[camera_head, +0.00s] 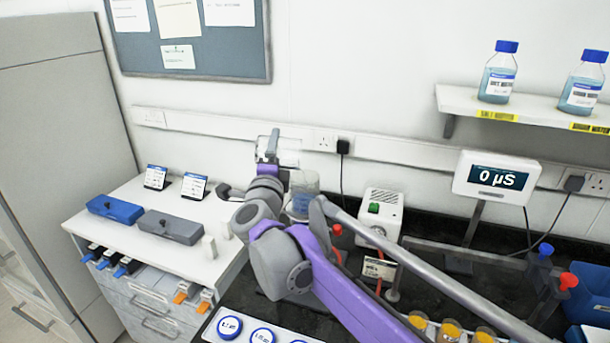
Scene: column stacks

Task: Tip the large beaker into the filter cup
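One purple and grey arm, my right one, comes in from the lower right and reaches over the bench toward the wall. Its gripper (270,148) is at the far end, largely hidden behind its own links. A clear, pale vessel (289,155), perhaps the large beaker, shows right beside the gripper; I cannot tell whether the fingers hold it. Just below it is a clear cup with bluish contents (304,188), possibly the filter cup, partly covered by the arm. Whether the two touch is unclear. My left gripper is not in view.
A white pump-like box (379,215) with a green switch stands right of the cup. A meter (494,179) reads 0 µS. Blue (115,209) and grey (170,226) cases lie on the white cabinet at left. Blue-capped bottles (498,73) stand on a wall shelf.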

